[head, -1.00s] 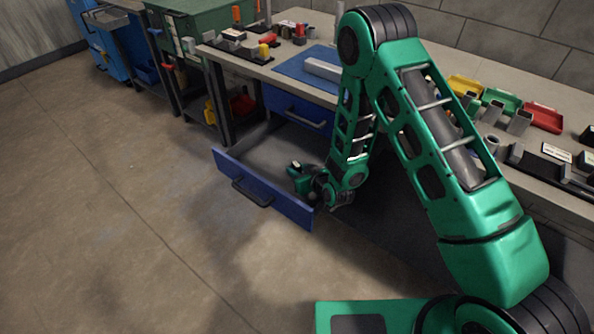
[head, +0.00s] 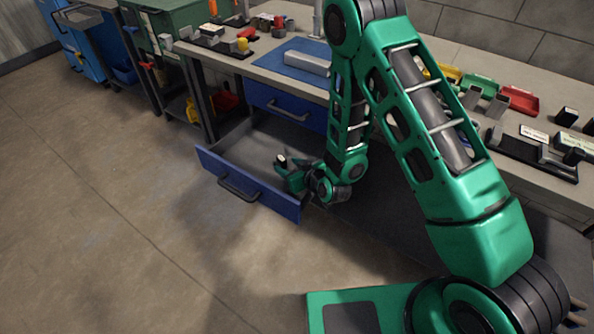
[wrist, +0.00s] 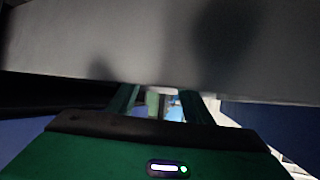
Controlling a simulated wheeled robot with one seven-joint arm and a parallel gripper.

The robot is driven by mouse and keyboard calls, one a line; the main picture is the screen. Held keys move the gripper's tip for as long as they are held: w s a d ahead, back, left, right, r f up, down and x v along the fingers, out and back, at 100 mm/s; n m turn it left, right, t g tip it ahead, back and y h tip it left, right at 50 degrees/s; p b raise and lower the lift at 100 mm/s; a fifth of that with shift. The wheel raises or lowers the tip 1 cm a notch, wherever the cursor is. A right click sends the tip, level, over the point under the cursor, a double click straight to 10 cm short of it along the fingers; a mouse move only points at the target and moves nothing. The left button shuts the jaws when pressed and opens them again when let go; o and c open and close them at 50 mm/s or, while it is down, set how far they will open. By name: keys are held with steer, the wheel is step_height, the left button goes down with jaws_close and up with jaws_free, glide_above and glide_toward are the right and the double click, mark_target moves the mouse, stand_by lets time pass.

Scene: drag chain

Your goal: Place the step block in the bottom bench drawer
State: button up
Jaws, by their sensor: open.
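The bottom bench drawer (head: 250,186) is pulled out, with a blue front and dark handle. My gripper (head: 283,171) is low at the drawer's right side, behind its front panel, and points left. A small dark and pale piece shows at its end; I cannot tell whether it belongs to the gripper. In the wrist view my gripper's fingers (wrist: 159,105) are apart, close to a broad grey surface (wrist: 170,45). I see nothing clearly held between them. I cannot pick out the step block for certain; part of the drawer's inside is hidden by my arm.
A closed blue drawer (head: 285,108) sits above the open one. The bench top (head: 420,100) holds a blue mat (head: 280,62) with a long grey block (head: 306,63), small grey blocks, and coloured bins (head: 518,100). Open floor (head: 110,190) lies to the left.

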steer(key=v, duration=0.5)
steer(key=shift+w, duration=0.1)
steer(key=shift+s+d+r, duration=0.1)
steer(key=shift+s+d, duration=0.05)
steer(key=shift+s, duration=0.4)
steer(key=shift+s+d+r, duration=0.2)
steer(key=shift+s+r, duration=0.1)
steer(key=shift+r, duration=0.2)
steer(key=shift+r, duration=0.1)
